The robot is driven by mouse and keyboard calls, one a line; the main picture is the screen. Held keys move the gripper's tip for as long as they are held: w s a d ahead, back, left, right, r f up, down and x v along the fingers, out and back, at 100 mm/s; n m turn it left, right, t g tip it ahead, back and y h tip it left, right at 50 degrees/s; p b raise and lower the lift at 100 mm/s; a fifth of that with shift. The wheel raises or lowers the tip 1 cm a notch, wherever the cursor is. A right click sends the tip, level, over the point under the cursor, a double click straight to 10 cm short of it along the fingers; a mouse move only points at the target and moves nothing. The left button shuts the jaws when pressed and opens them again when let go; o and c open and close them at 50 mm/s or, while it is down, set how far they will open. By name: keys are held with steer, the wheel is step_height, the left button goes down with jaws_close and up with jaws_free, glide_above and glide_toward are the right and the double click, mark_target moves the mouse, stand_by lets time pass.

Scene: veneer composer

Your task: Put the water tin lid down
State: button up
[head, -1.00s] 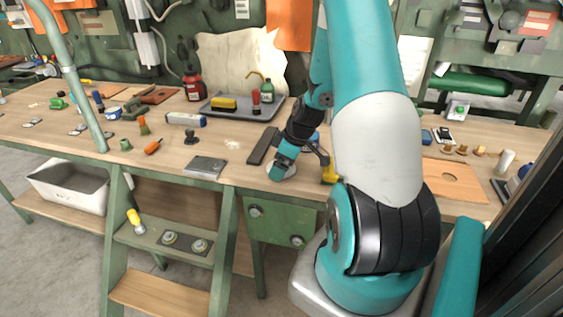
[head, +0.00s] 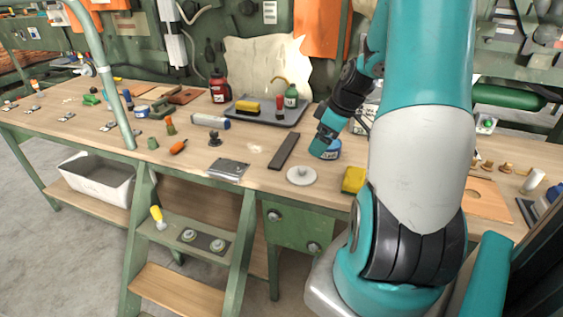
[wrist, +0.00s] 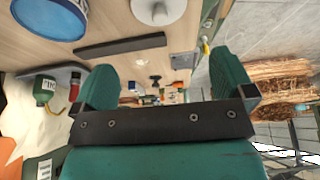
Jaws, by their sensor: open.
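The water tin lid (head: 301,176), a pale grey disc with a small knob, lies flat on the bench top near its front edge, knob up. It also shows at the top of the wrist view (wrist: 157,10). The blue tin with a white label (head: 332,151) stands on the bench behind and right of the lid, partly hidden by my gripper. It is at the top left of the wrist view (wrist: 52,17). My gripper (head: 322,148) is open, apart from the lid. In the wrist view its two fingers (wrist: 163,62) are spread with nothing between them.
A dark flat bar (head: 284,151) lies just left of the lid. A yellow object (head: 353,179) stands right of it. A grey tray (head: 262,113) with a yellow sponge and bottles is behind. A metal plate (head: 228,169) lies farther left. Bare wood surrounds the lid.

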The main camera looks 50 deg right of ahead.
steer(key=w+a+r+n+g+y, duration=0.1)
steer(key=a+r, duration=0.3)
steer(key=a, duration=0.9)
steer(key=w+a+r+n+g+y, duration=0.15)
steer(key=a+r, duration=0.35)
steer(key=a, duration=0.8)
steer(key=s+a+r+g, duration=0.1)
steer(key=s+a+r, duration=0.2)
steer(key=s+a, duration=1)
steer(key=shift+s+a, duration=0.25)
steer(key=shift+a, duration=0.3)
steer(key=shift+r+g, duration=0.1)
steer(key=shift+g, duration=0.15)
